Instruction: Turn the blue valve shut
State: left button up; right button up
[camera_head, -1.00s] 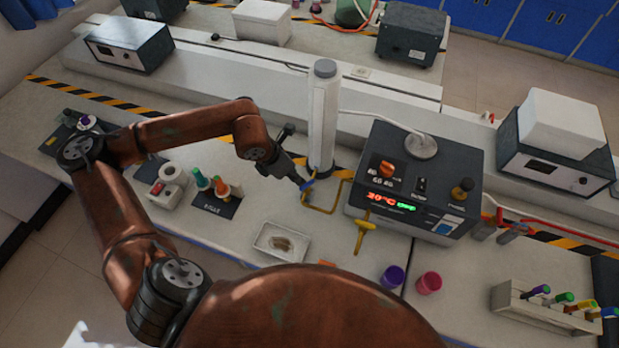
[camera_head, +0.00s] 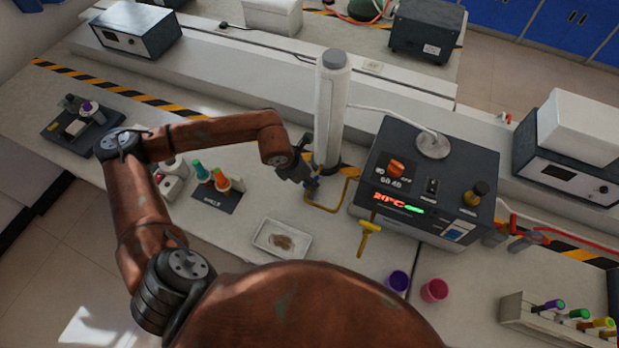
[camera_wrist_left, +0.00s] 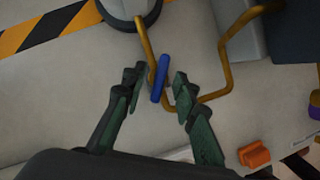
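The blue valve handle (camera_wrist_left: 160,78) is a short blue bar on a bent yellow-brown pipe (camera_wrist_left: 227,70). In the head view the handle (camera_head: 313,183) is small and partly hidden by my left gripper (camera_head: 307,181), beside the foot of the white column (camera_head: 331,105). In the left wrist view my left gripper (camera_wrist_left: 157,84) is open. Its two dark fingers are on either side of the blue bar, with a gap visible on both sides. The bar points lengthwise between the fingers. My right gripper is in neither view.
A dark control box (camera_head: 425,185) with a lit display stands right of the pipe. A yellow T-shaped handle (camera_head: 368,228) is in front of it. A white tray (camera_head: 260,245), a purple cup (camera_head: 397,281) and a pink cup (camera_head: 434,290) are nearer. Colored bottles (camera_head: 212,177) stand left.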

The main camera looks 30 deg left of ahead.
pick_arm(q)
jog(key=shift+c, duration=0.3)
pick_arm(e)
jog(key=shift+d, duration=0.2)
pick_arm(q)
grip_shut()
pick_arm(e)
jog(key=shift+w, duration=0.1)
